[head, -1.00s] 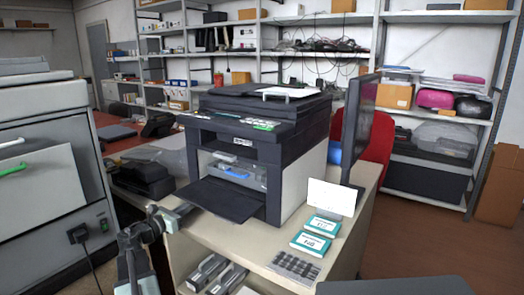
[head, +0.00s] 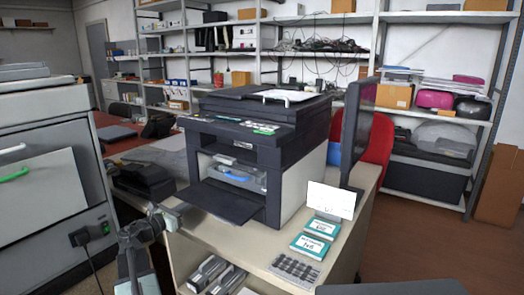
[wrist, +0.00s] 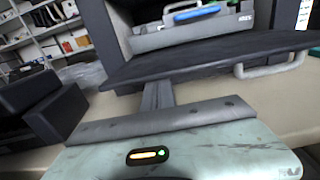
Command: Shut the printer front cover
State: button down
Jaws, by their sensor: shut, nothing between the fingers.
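The printer (head: 258,150) stands on the cream cabinet, its front open. Its dark front cover (head: 222,200) is folded down and sticks out nearly flat toward me. In the wrist view the cover (wrist: 205,55) spans the upper middle, with a pale handle (wrist: 270,68) at its right. Inside the opening is a blue-handled part (head: 232,171). My gripper (head: 178,210) is shut and empty, just left of and below the cover's near left corner. In the wrist view its fingers (wrist: 157,93) reach to the cover's lower edge; I cannot tell whether they touch it.
A black device (head: 145,180) is to the left. Cartridges (head: 208,272) sit on the shelf below.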

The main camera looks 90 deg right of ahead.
aim_at(189, 198)
jog(key=shift+s+d+r+p, duration=0.1)
jog(key=shift+d+r+p, duration=0.1)
jog(key=shift+r+p, duration=1.3)
jog(key=shift+s+d+r+p, duration=0.15)
jog(key=shift+d+r+p, duration=0.1)
jog(key=shift+r+p, duration=0.35)
jog(key=shift+s+d+r+p, duration=0.1)
jog(key=shift+d+r+p, duration=0.1)
jog(key=shift+r+p, duration=0.35)
jog(key=shift+s+d+r, duration=0.1)
jog(key=shift+r, duration=0.1)
